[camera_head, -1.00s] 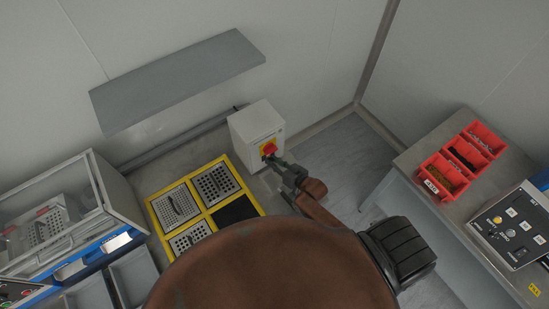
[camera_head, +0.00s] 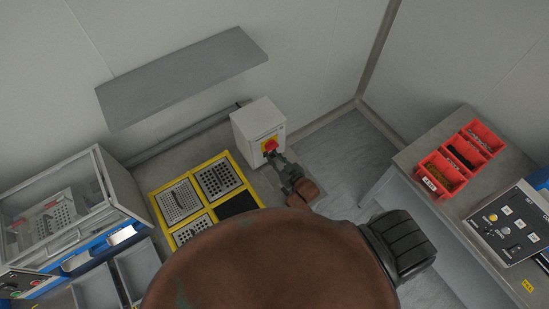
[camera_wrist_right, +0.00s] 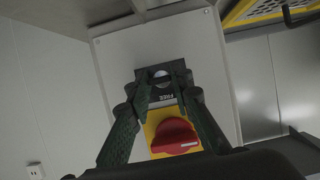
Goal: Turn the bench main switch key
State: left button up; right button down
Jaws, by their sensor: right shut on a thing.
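The grey-white switch box (camera_head: 255,120) stands against the wall in the head view. Its face (camera_wrist_right: 205,60) fills the middle of the right wrist view. A red rotary knob (camera_wrist_right: 174,137) sits on a yellow plate (camera_wrist_right: 153,122). Beside it is a small black key plate (camera_wrist_right: 181,75) with a silver round part and a label. My right gripper (camera_wrist_right: 163,86) reaches the key plate, its two fingers converging there. It is shut on the key, which is mostly hidden between the fingertips. In the head view the right gripper (camera_head: 275,158) is at the box front. My left gripper is not in view.
A yellow-framed tray set (camera_head: 206,156) lies left of the box. A grey shelf (camera_head: 185,78) hangs above. A clear-sided cabinet (camera_head: 75,215) stands at left. Red bins (camera_head: 437,176) and a control panel (camera_head: 512,225) are on the right table.

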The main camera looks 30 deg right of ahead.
jog(key=c, duration=1.7)
grip_release()
jog(key=shift+s, duration=0.2)
jog(key=v, duration=1.1)
jog(key=shift+s+r, duration=0.2)
jog(key=shift+s, duration=0.05)
jog(key=shift+d, duration=0.1)
